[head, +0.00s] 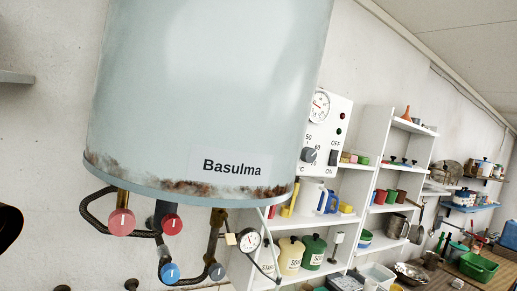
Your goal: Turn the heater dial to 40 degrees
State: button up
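The pale blue-grey heater tank (205,90), labelled "Basulma", hangs tilted in the picture at upper left, with rust along its lower rim. A white control panel (325,133) shows just behind its right edge. The heater dial (308,155) is a dark grey round knob low on this panel. The numbers 50 and 60 and a "°C" mark show around it. The tank hides the panel's left part, and no 40 mark is visible. The dial's pointer is too small to read. My gripper is not recognisable in view, and nothing touches the dial.
A round gauge (320,105), a red lamp (342,116) and a black switch (333,157) share the panel. Red valve knobs (121,222) and blue ones (170,272) hang on pipes below the tank. White shelves (373,150) with jugs and canisters stand right.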

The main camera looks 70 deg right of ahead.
aim_at(309, 155)
jog(key=u, duration=1.6)
jog(key=k, duration=1.1)
jog(key=z, duration=2.2)
jog(key=i, duration=0.5)
